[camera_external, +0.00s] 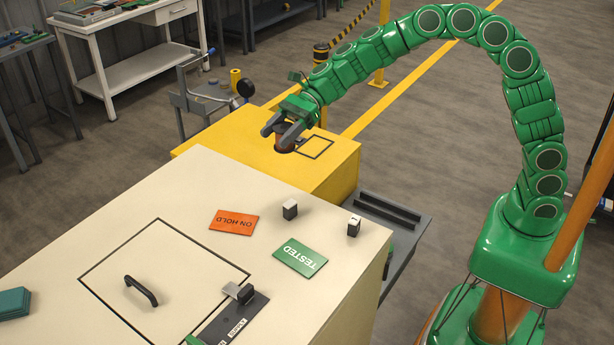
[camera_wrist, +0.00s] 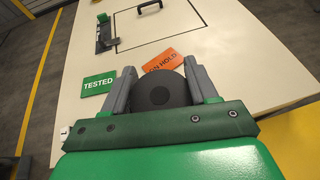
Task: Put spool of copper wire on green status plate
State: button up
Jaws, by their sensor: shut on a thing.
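My gripper (camera_external: 276,141) is shut on the spool of copper wire (camera_external: 287,141), held in the air near the yellow cabinet. In the wrist view the spool (camera_wrist: 160,93) shows as a dark round end between the two grey fingers (camera_wrist: 160,70). Its copper colour shows only a little, in the external view. The green status plate (camera_external: 300,257), marked TESTED, lies flat on the cream worktop with nothing on it. It also shows in the wrist view (camera_wrist: 98,84), left of my gripper. The spool is apart from the plate.
The orange ON HOLD plate (camera_external: 234,220) lies left of the green one. Two small dark blocks with white faces (camera_external: 290,210) (camera_external: 353,226) stand near the worktop's far edge. A metal latch (camera_external: 240,292) and a black handle (camera_external: 141,291) rise from the cream worktop (camera_external: 200,180). The yellow cabinet (camera_external: 335,175) stands behind.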

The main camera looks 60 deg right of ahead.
jog(key=s+a+n+g, duration=0.1)
jog(key=s+a, duration=0.3)
jog(key=s, duration=1)
jog(key=s+a+n+g, duration=0.1)
jog(key=s+a, duration=0.3)
jog(key=s, duration=0.9)
send_over(296, 262)
jog(key=shift+f, duration=6.1)
jog(key=shift+f, duration=0.15)
jog(key=o, duration=1.2)
